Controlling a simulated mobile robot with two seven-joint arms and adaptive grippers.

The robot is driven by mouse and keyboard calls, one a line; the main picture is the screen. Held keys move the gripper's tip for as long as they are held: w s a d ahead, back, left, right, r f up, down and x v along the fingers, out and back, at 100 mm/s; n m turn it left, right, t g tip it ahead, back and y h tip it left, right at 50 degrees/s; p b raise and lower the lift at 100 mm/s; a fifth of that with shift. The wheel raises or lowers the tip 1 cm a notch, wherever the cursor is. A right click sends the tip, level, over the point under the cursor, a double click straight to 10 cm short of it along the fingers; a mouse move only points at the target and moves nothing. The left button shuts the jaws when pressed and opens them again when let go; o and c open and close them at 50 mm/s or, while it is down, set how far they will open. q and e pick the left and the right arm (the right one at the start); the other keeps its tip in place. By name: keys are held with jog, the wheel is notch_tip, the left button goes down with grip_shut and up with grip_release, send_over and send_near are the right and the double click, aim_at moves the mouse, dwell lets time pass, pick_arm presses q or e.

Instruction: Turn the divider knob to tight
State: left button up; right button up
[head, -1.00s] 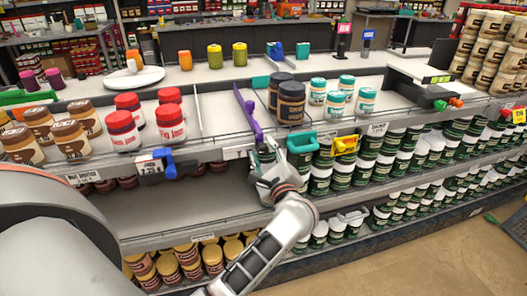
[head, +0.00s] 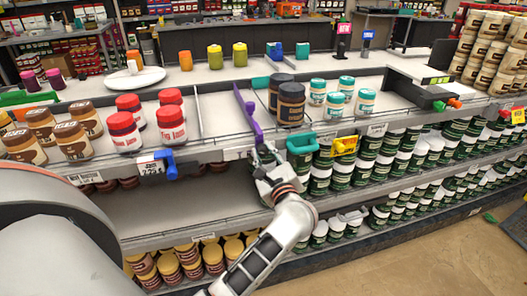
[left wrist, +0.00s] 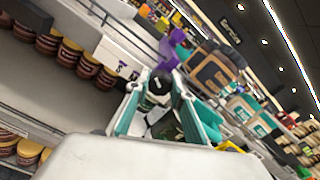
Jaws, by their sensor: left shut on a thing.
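A purple divider (head: 246,112) runs front to back on the upper shelf, between the red-lidded jars and the dark-lidded brown jars. Its front end, with the knob, is at the shelf's front edge. My left gripper (head: 266,155) is at that front end, reaching up from below, and is shut on the divider knob; its fingers partly hide the knob. In the left wrist view the two teal-edged fingers (left wrist: 163,82) stand some way apart, with purple (left wrist: 167,57) just past their tips. The knob's turn position cannot be made out. My right gripper is not in view.
A teal holder (head: 302,143) and a yellow tag (head: 345,146) are on the shelf edge just right of my gripper. A blue clip (head: 168,166) is to the left. Green jars (head: 375,150) fill the lower shelf at right; lower shelf space (head: 180,210) at left is largely clear.

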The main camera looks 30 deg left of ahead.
pick_arm(q)
jog(key=m+p, duration=0.2)
jog(key=m, duration=0.1)
jog(key=shift+r+m, duration=0.1)
jog(key=shift+m, duration=0.3)
jog(key=m+p, duration=0.2)
jog(key=m, duration=0.1)
jog(key=shift+m, duration=0.3)
jog(key=shift+m+p, duration=0.4)
jog(key=shift+p, duration=0.1)
jog(key=shift+m+p, duration=0.45)
jog(key=shift+m, duration=1.25)
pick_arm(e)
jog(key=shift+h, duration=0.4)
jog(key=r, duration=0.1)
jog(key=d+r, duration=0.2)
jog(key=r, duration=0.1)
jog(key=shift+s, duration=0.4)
